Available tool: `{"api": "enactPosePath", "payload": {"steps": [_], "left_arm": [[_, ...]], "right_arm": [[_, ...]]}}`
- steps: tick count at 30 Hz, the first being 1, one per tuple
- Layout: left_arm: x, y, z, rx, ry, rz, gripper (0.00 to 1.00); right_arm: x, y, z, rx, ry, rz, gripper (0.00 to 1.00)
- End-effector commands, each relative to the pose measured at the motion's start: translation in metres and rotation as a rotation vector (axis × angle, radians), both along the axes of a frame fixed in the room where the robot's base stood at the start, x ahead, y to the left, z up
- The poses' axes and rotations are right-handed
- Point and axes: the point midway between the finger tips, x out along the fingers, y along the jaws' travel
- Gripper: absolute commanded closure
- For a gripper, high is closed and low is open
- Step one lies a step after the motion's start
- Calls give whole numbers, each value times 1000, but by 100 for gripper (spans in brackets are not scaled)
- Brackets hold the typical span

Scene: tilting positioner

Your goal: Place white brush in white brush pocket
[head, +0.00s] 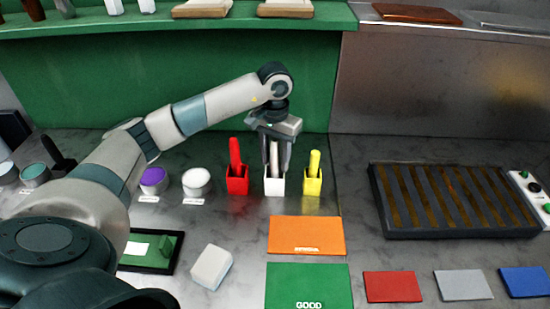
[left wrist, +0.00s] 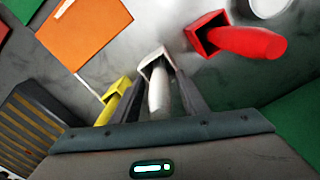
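The white brush (head: 274,157) stands upright in the white pocket (head: 275,187), its handle rising between my left gripper's fingers. My left gripper (head: 277,163) points down over the pocket, with one finger on each side of the handle. In the left wrist view the white brush (left wrist: 159,96) runs from the white pocket (left wrist: 153,60) up between the fingers (left wrist: 162,90), with gaps beside it, so the gripper looks open. The brush's lower end is hidden inside the pocket. My right gripper is not in view.
A red pocket with a red brush (head: 235,155) stands close on the left, a yellow pocket with a yellow brush (head: 314,162) close on the right. Orange (head: 306,235) and green (head: 308,285) mats lie in front. A slatted grate (head: 450,200) lies at right. A green shelf (head: 180,22) runs behind.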

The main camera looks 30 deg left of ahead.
Motion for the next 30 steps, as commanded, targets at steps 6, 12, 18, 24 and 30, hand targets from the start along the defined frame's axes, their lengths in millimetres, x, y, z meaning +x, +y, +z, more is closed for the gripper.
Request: {"api": "enactPosePath", "payload": {"steps": [6,12,18,24,30], "left_arm": [[0,0,0,0,0,0,61],[0,0,3,0,1,0,61],[1,0,16,-1,-2,0,61],[1,0,44,0,-4,0,61],[0,0,78,0,-4,0,61]], "right_arm": [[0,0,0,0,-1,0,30],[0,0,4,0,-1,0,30],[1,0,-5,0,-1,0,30],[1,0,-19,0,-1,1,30],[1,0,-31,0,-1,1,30]]}}
